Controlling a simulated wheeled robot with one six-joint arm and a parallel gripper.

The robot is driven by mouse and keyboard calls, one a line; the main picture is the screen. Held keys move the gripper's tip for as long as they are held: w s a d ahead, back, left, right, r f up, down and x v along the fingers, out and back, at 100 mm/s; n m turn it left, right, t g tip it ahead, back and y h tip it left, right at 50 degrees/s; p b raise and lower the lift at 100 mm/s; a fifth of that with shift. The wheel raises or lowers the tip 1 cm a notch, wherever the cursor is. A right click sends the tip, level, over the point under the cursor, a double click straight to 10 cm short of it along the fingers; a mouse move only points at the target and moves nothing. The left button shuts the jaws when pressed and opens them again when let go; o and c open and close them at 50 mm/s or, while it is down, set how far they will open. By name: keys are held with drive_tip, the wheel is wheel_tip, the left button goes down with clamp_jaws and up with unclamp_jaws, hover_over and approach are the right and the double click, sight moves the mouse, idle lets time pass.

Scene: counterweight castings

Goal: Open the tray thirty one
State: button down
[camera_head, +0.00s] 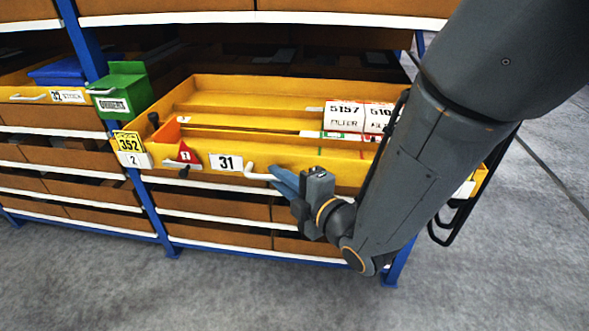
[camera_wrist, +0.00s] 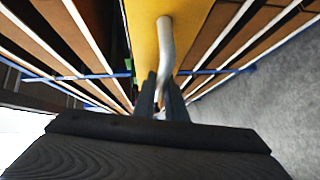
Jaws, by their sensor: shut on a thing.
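The yellow tray (camera_head: 207,90) labelled 31 (camera_head: 226,162) stands pulled out from the blue-framed rack in the head view. Boxes marked 5157 FILTER (camera_head: 343,118) lie inside it. A pale bar handle (camera_head: 257,174) sits on its front, right of the label. My gripper (camera_head: 284,182) is shut on this handle, and its fingers hide part of it. In the wrist view the handle (camera_wrist: 166,45) runs down from the yellow front between the fingers of my gripper (camera_wrist: 160,92).
A green box (camera_head: 122,90) and a yellow 352 tag (camera_head: 128,141) are at the tray's left. Tray 32 (camera_head: 28,94) with a blue bin is further left. Brown-fronted shelves lie below. The grey floor (camera_head: 200,295) in front is clear.

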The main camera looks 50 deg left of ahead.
drive_tip(key=shift+s+d, duration=0.15)
drive_tip(key=shift+s, duration=0.05)
drive_tip(key=c, duration=1.8)
unclamp_jaws()
drive_tip(key=d+b, duration=0.1)
drive_tip(key=d, duration=0.4)
drive_tip(key=d+r+b, duration=0.1)
drive_tip(key=d, duration=0.1)
drive_tip(key=shift+d+b, duration=0.3)
drive_tip(key=shift+d, duration=0.1)
